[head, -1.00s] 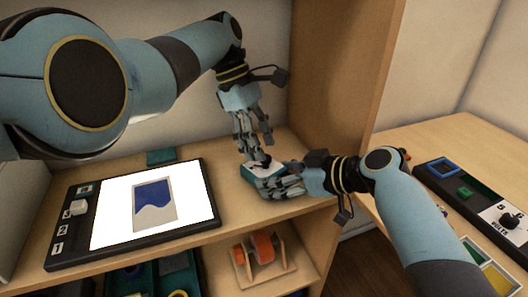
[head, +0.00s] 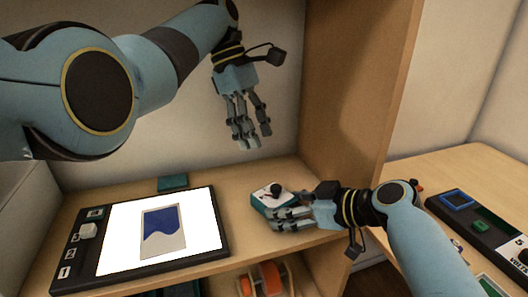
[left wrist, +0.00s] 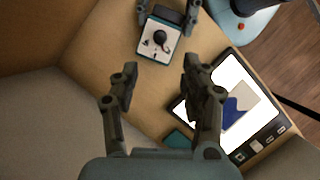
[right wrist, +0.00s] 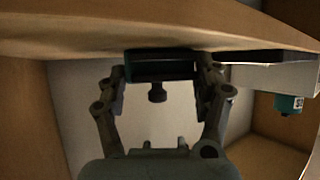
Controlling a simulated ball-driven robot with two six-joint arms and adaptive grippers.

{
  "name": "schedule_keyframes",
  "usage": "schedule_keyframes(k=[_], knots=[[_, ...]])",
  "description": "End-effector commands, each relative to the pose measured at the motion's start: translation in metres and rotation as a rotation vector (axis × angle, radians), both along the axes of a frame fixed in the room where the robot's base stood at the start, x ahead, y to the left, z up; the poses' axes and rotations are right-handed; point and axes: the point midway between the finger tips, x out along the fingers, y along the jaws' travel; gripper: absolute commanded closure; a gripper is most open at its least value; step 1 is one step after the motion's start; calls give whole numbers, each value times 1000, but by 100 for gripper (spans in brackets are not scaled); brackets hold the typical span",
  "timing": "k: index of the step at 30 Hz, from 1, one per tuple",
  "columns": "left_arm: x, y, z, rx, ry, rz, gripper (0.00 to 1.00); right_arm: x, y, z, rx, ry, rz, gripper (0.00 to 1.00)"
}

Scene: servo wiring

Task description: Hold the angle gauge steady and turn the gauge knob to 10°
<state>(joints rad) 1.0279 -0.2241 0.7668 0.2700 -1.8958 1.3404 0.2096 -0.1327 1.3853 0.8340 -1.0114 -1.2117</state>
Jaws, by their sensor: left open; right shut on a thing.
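The angle gauge (head: 268,197) is a small teal box with a white face and a dark knob (head: 273,190), sitting on the wooden shelf. In the left wrist view the gauge face (left wrist: 151,50) shows its dark round knob (left wrist: 160,38); its angle reading is too small to tell. My right gripper (head: 278,218) is shut on the gauge from its right side. The right wrist view shows the gauge's teal body (right wrist: 160,65) between the two fingers (right wrist: 162,82). My left gripper (head: 254,140) is open and empty, above the gauge and apart from it.
A black-framed tablet (head: 222,268) with a white screen lies left of the gauge. A small teal block (head: 172,183) sits behind it. The shelf's wooden side wall (head: 350,90) rises behind on the right. A table (head: 450,165) with a black panel stands farther right.

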Motion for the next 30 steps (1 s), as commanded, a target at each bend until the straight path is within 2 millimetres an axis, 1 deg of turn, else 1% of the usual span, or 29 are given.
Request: schedule_keyframes(k=[5, 12, 15, 18, 23, 30], knots=[[-5, -8, -21, 0, 5, -1, 54, -1, 0, -1, -1, 2, 0, 50], [-15, -25, -68, 0, 4, -2, 54, -1, 0, -1, -1, 2, 1, 50], [-18, -31, -85, 1, 5, -2, 54, -1, 0, -1, -1, 2, 1, 50], [-20, -36, -97, 1, 2, 0, 54, -1, 0, -1, -1, 2, 1, 50], [-22, -39, -108, 1, 2, 0, 54, -1, 0, -1, -1, 2, 1, 50], [-22, -40, -110, 0, 1, 0, 54, -1, 0, -1, -1, 2, 1, 50]])
